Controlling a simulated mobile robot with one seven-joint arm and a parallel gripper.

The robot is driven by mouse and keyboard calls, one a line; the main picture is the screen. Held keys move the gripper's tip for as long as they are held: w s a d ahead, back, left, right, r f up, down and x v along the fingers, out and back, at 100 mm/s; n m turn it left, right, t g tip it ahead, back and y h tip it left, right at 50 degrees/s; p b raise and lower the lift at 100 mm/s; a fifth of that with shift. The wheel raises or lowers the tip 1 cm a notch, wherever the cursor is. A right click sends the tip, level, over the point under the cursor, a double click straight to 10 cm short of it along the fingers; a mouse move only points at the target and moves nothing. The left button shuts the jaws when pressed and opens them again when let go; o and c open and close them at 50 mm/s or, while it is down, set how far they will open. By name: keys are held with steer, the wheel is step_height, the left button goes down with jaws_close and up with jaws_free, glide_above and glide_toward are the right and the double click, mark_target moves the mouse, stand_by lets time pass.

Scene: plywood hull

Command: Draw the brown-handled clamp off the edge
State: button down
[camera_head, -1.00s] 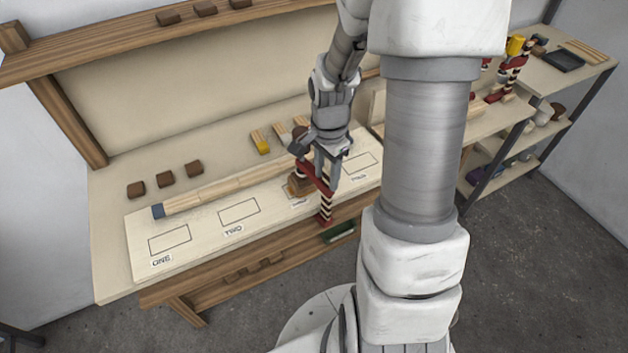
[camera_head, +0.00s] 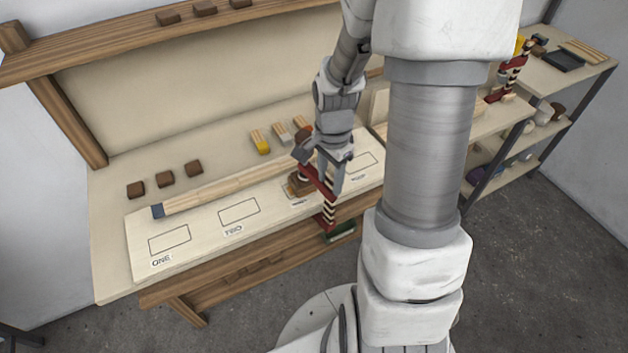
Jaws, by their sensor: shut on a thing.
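The brown-handled clamp (camera_head: 327,205) has a red frame and a dark-and-cream striped part. It stands upright at the bench's front edge near the third marked box, its lower end in front of the edge. My gripper (camera_head: 326,172) is shut on the clamp, with its fingers around the red upper part. A brown block-like piece (camera_head: 298,184) shows just left of the gripper on the board. The gripper hides part of the clamp, and I cannot tell whether the clamp still touches the edge.
The pale board (camera_head: 200,240) carries marked boxes and a long wooden strip (camera_head: 225,185). Brown blocks (camera_head: 165,179) and colour-tipped brushes (camera_head: 260,142) lie behind. A side shelf (camera_head: 560,85) holds another red clamp (camera_head: 512,70). Floor space in front is clear.

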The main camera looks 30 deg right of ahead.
steer(key=shift+s+r, duration=0.1)
steer(key=shift+s, duration=1.65)
steer(key=shift+s+d, duration=0.1)
steer(key=shift+s, duration=2.25)
steer(key=shift+r, duration=0.1)
step_height(320, 180, up, 17)
steer(key=p, duration=1.2)
